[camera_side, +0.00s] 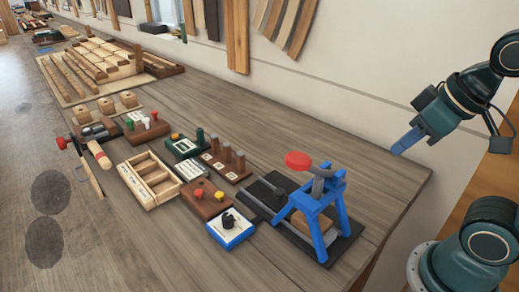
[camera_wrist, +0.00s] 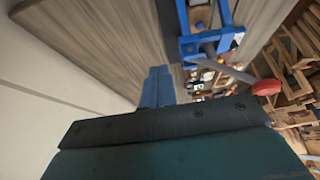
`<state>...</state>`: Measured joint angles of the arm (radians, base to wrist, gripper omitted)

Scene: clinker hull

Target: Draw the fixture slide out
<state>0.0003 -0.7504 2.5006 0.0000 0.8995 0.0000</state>
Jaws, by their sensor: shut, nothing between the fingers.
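A blue press frame (camera_side: 317,213) stands on a dark base plate (camera_side: 345,243) near the right end of the bench. A grey lever with a red knob (camera_side: 298,160) extends from its top. A wooden block (camera_side: 311,233) sits under the frame. A dark slide-like strip (camera_side: 262,191) with a small upright post runs out of the frame to the back left; I cannot tell how far it is drawn. My gripper (camera_side: 398,150) is shut and empty, in the air right of the press and apart from it. The wrist view shows its blue fingers (camera_wrist: 157,85) together and the blue frame (camera_wrist: 204,40) beyond.
Left of the press are a blue-edged tray (camera_side: 231,228) with a black part, a brown block with red and yellow knobs (camera_side: 204,197), and a divided wooden box (camera_side: 150,180). A wall (camera_side: 370,70) runs behind the bench. Bare bench top (camera_side: 300,120) lies behind the press.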

